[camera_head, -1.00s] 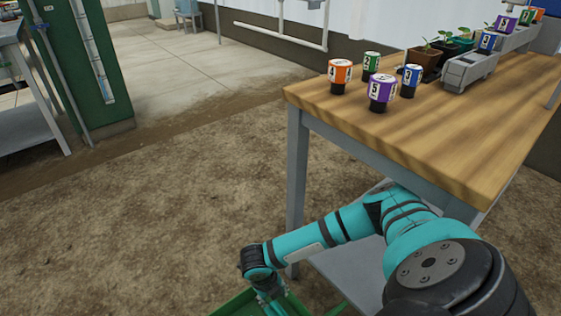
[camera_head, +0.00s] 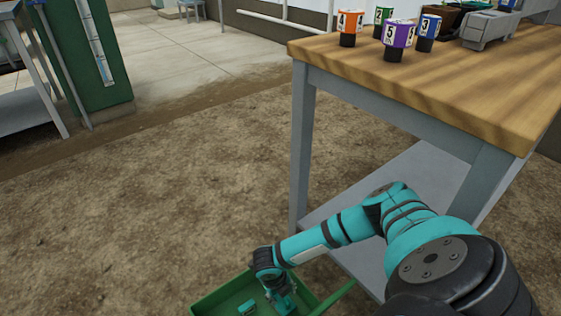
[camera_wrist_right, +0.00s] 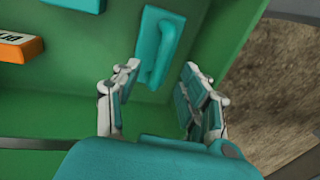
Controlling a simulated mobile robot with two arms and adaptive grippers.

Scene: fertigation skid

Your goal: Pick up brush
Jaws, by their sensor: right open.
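A teal block with a raised bar handle, which looks like the brush (camera_wrist_right: 160,45), lies in the green bin (camera_head: 217,298). Its bristles are not visible. In the right wrist view my right gripper (camera_wrist_right: 159,70) is open and empty, its two fingers either side of the block's lower end. In the head view my right gripper (camera_head: 278,296) reaches down into the bin, and its fingers are hard to make out. A small teal item (camera_head: 247,307) shows in the bin to its left. My left gripper is out of view.
In the right wrist view an orange item with a white label (camera_wrist_right: 18,46) and another teal item (camera_wrist_right: 75,3) are also in the bin. A wooden-topped table (camera_head: 430,85) with several numbered cups stands at the right. Bare ground lies left of the bin.

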